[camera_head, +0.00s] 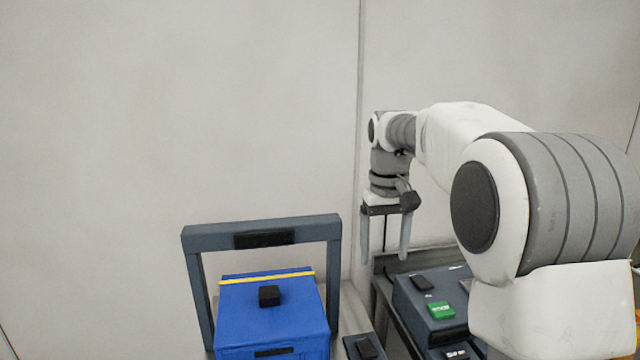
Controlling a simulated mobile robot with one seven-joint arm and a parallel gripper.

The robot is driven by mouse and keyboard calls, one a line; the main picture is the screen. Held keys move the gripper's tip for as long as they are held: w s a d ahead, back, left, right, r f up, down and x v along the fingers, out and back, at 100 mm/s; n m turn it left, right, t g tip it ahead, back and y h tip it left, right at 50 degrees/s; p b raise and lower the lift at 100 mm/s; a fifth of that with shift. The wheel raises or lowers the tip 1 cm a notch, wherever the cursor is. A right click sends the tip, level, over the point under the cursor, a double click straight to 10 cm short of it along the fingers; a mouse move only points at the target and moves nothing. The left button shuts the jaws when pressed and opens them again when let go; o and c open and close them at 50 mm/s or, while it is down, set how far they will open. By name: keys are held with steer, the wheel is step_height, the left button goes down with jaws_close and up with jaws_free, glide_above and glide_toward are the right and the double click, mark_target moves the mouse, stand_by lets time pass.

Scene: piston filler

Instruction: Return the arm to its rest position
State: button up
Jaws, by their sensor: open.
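My gripper (384,252) hangs from my white and grey arm (470,140) at the right of centre, fingers pointing down. Its two fingers are apart, with nothing visible between them. It is raised to the right of a dark grey frame and above the left edge of a dark machine. My arm reaches in from the right side of the view.
A blue box (275,315) with a yellow strip and a black block (269,296) on top stands in the dark grey frame (192,270). A dark machine (410,300) with a green label (441,310) stands right, partly hidden by my arm. Pale walls lie behind.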

steer(key=s+d+r+t, duration=0.1)
steer(key=s+r+t, duration=0.25)
steer(key=s, duration=1.15)
steer(key=s+f+m+t, duration=0.1)
steer(key=s+f, duration=0.4)
steer(key=s, duration=0.7)
steer(key=shift+s+d+m+t, duration=0.3)
steer(key=shift+s+d+t, duration=0.05)
steer(key=shift+s+t, duration=0.1)
steer(key=shift+w, duration=0.1)
